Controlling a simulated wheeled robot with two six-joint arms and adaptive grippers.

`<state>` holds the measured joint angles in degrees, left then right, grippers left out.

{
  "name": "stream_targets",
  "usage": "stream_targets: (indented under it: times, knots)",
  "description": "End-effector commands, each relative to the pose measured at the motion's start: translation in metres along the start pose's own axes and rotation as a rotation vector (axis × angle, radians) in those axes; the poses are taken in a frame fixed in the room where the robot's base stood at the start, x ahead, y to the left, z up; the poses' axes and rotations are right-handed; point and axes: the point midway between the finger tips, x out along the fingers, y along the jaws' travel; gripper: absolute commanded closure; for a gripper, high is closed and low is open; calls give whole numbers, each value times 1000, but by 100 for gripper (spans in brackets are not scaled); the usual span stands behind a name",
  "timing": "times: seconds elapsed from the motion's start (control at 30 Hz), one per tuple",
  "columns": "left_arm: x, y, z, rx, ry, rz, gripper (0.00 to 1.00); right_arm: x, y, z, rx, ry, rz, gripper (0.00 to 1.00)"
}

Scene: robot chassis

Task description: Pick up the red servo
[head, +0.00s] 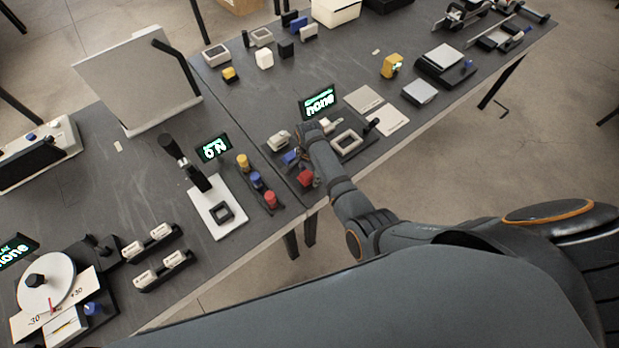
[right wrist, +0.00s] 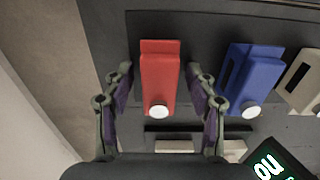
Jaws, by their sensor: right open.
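The red servo (right wrist: 159,75) lies on a dark surface in the right wrist view, its white round horn toward my palm. In the head view it is the red block (head: 305,178) near the table's front edge. My right gripper (right wrist: 161,78) is open, with one finger on each side of the red servo. Small gaps show between the fingers and the servo. In the head view my right gripper (head: 303,160) is at the servo row, partly hidden by its own arm. My left gripper is not in view.
A blue servo (right wrist: 255,78) lies close to the right finger, with a white servo (right wrist: 303,80) beyond it. A lit display (head: 318,101) stands behind. Yellow, blue and red knobs (head: 256,180) stand to the left. The table's front edge is near.

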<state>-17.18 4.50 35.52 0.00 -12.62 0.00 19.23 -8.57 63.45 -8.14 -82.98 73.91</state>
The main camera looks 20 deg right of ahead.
Motion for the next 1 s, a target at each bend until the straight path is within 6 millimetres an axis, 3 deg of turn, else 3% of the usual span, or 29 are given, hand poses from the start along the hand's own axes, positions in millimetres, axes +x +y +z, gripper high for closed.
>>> stream_targets:
  times: [0.07, 0.47, 0.8, 1.0]
  knots:
    - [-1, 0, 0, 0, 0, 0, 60, -1, 0, 0, 0, 0, 0, 46]
    - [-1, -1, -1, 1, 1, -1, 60, -1, 0, 0, 0, 0, 0, 100]
    - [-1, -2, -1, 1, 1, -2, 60, -4, 0, 0, 0, 0, -1, 100]
    - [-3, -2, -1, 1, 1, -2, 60, -31, -2, 0, 0, 2, -6, 100]
